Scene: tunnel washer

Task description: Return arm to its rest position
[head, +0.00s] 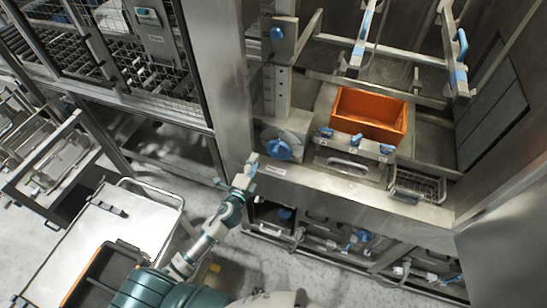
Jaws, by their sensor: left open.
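My left arm reaches up from the bottom of the head view. Its left gripper (249,165) is open and empty, in front of the washer's steel front edge (330,189), just below and left of a blue knob (278,150). I cannot tell whether it touches the edge. My right gripper is not in the view.
An orange bin (369,114) sits inside the open washer chamber. A small wire basket (418,186) is at its front right. A white-topped cart (115,226) with a dark tray (100,277) stands at lower left. Caged racks (125,50) are at upper left. Grey floor is open at lower centre.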

